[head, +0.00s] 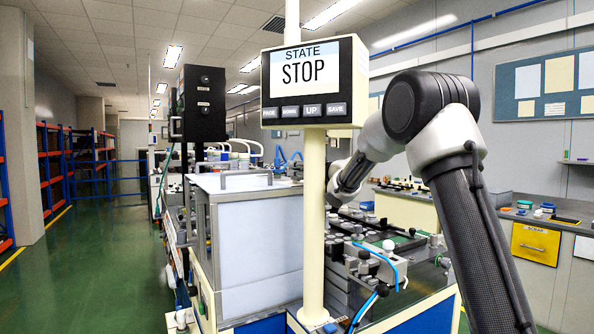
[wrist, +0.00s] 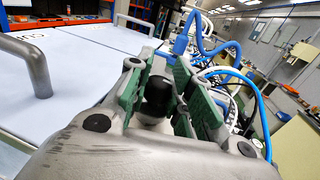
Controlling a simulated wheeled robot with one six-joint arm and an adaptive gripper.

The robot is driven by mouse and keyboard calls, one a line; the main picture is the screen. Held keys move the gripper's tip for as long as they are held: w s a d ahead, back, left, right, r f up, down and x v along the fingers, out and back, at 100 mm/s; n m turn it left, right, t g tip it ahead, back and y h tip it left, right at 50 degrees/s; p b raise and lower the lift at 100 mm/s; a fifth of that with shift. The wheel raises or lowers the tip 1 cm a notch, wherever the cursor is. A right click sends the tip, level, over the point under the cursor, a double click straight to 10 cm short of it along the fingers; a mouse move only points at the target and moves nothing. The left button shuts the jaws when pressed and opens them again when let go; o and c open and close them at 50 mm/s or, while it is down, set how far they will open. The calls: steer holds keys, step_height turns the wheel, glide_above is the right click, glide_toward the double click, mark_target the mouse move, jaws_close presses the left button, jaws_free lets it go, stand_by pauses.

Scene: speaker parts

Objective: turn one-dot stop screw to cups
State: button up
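My gripper (wrist: 165,66) has green-padded fingers, which stand apart in the wrist view. A dark rounded shape (wrist: 157,97) with a pale lower part shows in the gap between them. I cannot tell what it is or whether the fingers touch it. In the head view the gripper end of my arm is mostly hidden behind the cream post, above the machine bed. Several small knobs stand on the bed, including a white knob (head: 388,245) and a black ball knob (head: 382,290). No dot marks are readable, so I cannot pick out the one-dot stop screw or the cups.
A cream post (head: 313,220) carries a display (head: 308,80) reading "STATE STOP". A white-topped cabinet (head: 258,245) with a bar handle (wrist: 32,65) stands left of the bed. Blue hoses (wrist: 215,48) run close to the fingers. The green floor at left is clear.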

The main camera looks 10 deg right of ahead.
steer(key=o, duration=0.4)
steer(key=v, duration=1.2)
